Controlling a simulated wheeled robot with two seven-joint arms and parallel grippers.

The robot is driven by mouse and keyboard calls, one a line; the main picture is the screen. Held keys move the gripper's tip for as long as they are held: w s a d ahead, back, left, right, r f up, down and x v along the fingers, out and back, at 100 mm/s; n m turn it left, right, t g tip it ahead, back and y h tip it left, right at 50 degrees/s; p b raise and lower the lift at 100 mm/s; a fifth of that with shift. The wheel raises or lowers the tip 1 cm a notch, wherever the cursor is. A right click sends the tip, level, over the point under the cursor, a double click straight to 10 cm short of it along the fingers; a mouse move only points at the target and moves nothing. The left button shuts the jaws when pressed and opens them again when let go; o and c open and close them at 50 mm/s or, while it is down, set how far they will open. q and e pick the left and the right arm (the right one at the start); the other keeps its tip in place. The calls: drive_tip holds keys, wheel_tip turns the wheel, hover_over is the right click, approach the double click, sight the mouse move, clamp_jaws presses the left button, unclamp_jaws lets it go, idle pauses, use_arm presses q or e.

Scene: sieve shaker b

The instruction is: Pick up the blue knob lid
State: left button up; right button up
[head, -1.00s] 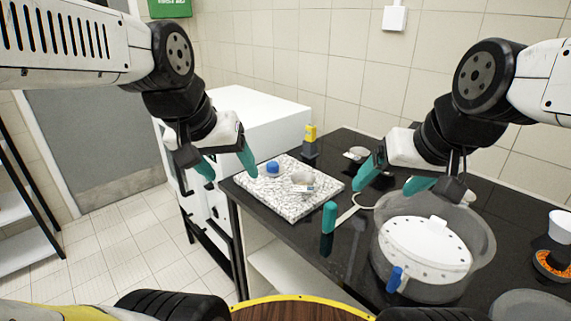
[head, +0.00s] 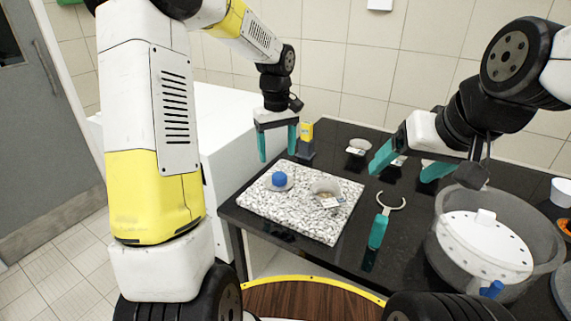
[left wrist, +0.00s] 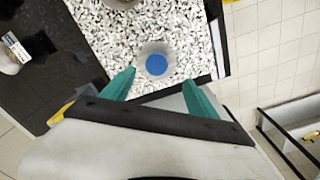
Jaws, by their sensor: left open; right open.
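The blue knob lid (head: 279,180) is a pale, see-through disc with a round blue knob. It lies near the back left of the speckled stone slab (head: 262,214). My left gripper (head: 277,143) is open and empty above and behind the lid, pointing down. In the left wrist view the lid (left wrist: 155,64) shows ahead of and between the two teal fingers (left wrist: 158,88), with nothing held. My right gripper (head: 411,168) is open and empty above the black counter, right of the slab.
A clear jar (head: 325,189) stands on the slab. A yellow-topped block (head: 306,138) is behind it. A tool with a teal handle (head: 378,231) and a large pot with a white perforated insert (head: 478,247) are to the right. A white box (head: 232,120) stands left.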

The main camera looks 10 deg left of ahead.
sight(279, 175)
use_arm(q)
drive_tip(key=shift+w+f, duration=0.3)
drive_tip(key=shift+f, duration=0.5)
drive_tip(key=f, duration=0.6)
drive_tip(key=shift+d+f, duration=0.2)
drive_tip(key=shift+f, duration=0.2)
drive_tip(key=c, duration=1.4)
drive_tip(key=shift+r, duration=5)
drive_tip(key=shift+c, duration=0.2)
